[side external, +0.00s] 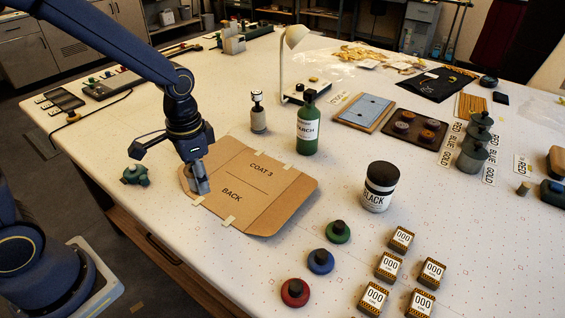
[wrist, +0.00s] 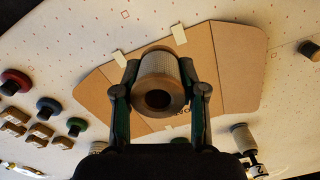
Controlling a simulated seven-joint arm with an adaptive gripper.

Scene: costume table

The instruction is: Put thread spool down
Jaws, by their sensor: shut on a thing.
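My gripper (wrist: 158,66) is shut on a thread spool (wrist: 158,96) with a brown round end and a dark centre hole; pale grey thread is wound around it. The spool's near end faces the wrist camera. In the side external view my gripper (side external: 200,180) is low over the left part of the brown cardboard pattern piece (side external: 262,190), marked "COAT 3" and "BACK". Its fingers largely hide the spool there. I cannot tell whether the spool touches the cardboard.
A small green object (side external: 135,174) lies to the left. Red, blue and green round pieces and several "000" boxes (side external: 388,266) occupy the front.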

